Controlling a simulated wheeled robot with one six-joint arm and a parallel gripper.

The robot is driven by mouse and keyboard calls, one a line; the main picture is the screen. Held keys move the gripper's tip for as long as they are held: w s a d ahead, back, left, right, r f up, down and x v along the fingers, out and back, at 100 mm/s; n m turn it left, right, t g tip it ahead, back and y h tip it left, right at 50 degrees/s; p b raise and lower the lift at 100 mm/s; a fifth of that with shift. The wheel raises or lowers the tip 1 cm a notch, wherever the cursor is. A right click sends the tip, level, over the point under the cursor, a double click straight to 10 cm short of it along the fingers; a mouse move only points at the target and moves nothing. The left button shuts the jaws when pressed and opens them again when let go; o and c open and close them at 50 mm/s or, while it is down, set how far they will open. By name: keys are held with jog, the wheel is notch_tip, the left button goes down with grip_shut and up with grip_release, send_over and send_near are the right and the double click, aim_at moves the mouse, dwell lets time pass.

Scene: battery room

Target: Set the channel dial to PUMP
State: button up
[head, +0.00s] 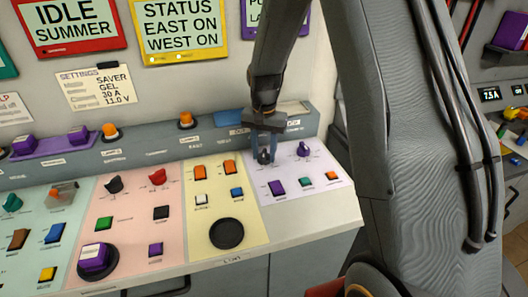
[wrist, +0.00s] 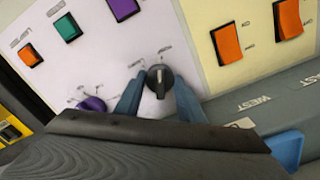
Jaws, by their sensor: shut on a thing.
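A black dial (wrist: 159,79) sits on the pale lilac panel (head: 322,182) at the right end of the console. In the wrist view its pale pointer mark points roughly toward the top of the picture. Small labels stand around it, too small to read surely. My gripper (head: 265,157) reaches down from above, with its blue-grey fingers on either side of the dial, shut on it. A purple dial (head: 303,149) stands beside it on the same panel; it also shows in the wrist view (wrist: 92,104).
Purple, teal and orange switches (head: 332,176) lie in front of the dials. A yellow panel (head: 251,233) with orange rockers (head: 229,167) and a black round pad (head: 227,233) is to the left. A raised grey ledge (head: 209,138) runs behind.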

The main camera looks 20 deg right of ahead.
aim_at(264, 152)
jog(key=shift+r+m, duration=0.1)
jog(key=shift+m, duration=0.5)
jog(key=shift+w, duration=0.1)
jog(key=o, duration=1)
jog(key=shift+o, duration=0.2)
jog(key=shift+r+b, duration=1)
jog(key=shift+r, duration=2.9)
jog(key=s+n, duration=0.2)
jog(key=s, duration=0.5)
jog(key=s+f+n+t, duration=0.1)
jog(key=s+n, duration=0.2)
jog(key=s, duration=0.4)
jog(key=s+f+n, duration=0.1)
jog(key=s+n, duration=0.2)
jog(key=s, duration=0.4)
jog(key=shift+s+a+f, duration=0.1)
jog(key=shift+s+f, duration=0.15)
